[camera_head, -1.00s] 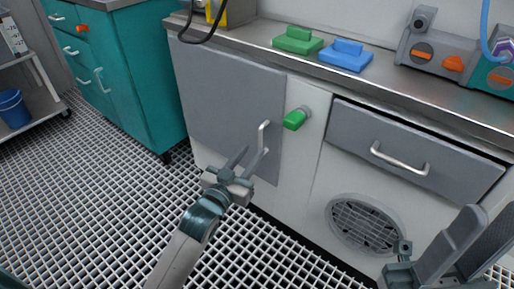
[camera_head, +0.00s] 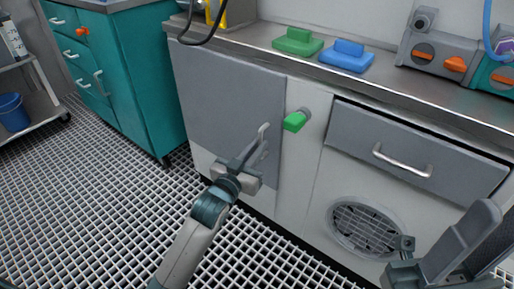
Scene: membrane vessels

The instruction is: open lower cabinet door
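The lower cabinet door (camera_head: 225,105) is a grey panel under the counter at centre left, flush with the cabinet front. Its upright metal handle (camera_head: 264,129) is near its right edge. My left gripper (camera_head: 260,146) is at the lower part of this handle, its two fingers pointing at the door with a narrow gap between them. The fingers partly hide the handle, and I cannot tell whether they touch it. My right gripper (camera_head: 481,235) is open and empty at the lower right, in front of the cabinet.
A green knob (camera_head: 295,121) sticks out right of the door. A grey drawer (camera_head: 412,150) and a round vent (camera_head: 364,228) are further right. Green (camera_head: 297,42) and blue (camera_head: 346,57) blocks are on the counter. A teal cabinet (camera_head: 145,80) stands left; the grated floor before the door is clear.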

